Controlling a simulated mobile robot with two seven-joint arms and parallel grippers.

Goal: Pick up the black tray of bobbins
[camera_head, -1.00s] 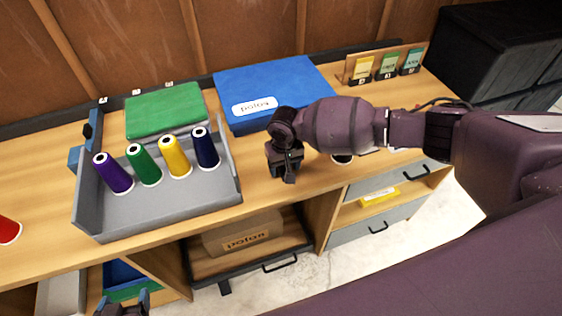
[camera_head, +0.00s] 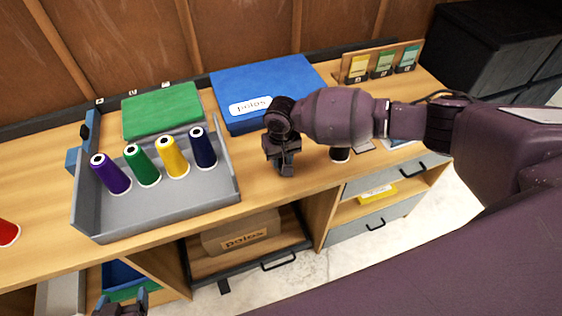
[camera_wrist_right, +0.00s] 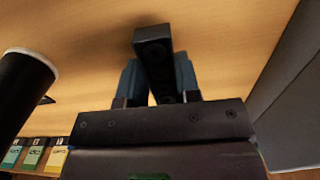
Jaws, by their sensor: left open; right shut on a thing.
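The black tray of bobbins (camera_wrist_right: 153,55) shows in the right wrist view as a narrow dark bar with round spots along its face. My right gripper (camera_wrist_right: 158,85) is shut on it, with a blue-grey finger on each side. In the head view my right gripper (camera_head: 284,160) is over the bench, between the grey tray and the drawers; there the black tray is hard to tell from the dark fingers. I cannot tell how far it is above the wood. My left gripper (camera_head: 122,301) is open and empty at the bottom left, below the bench top.
A grey tray (camera_head: 165,207) with several thread cones stands left of my right gripper. A blue box (camera_head: 290,85) and green block (camera_head: 160,110) lie behind. A black cone (camera_wrist_right: 22,90) stands close beside my right gripper. Colored cards (camera_head: 384,65) stand at the back right.

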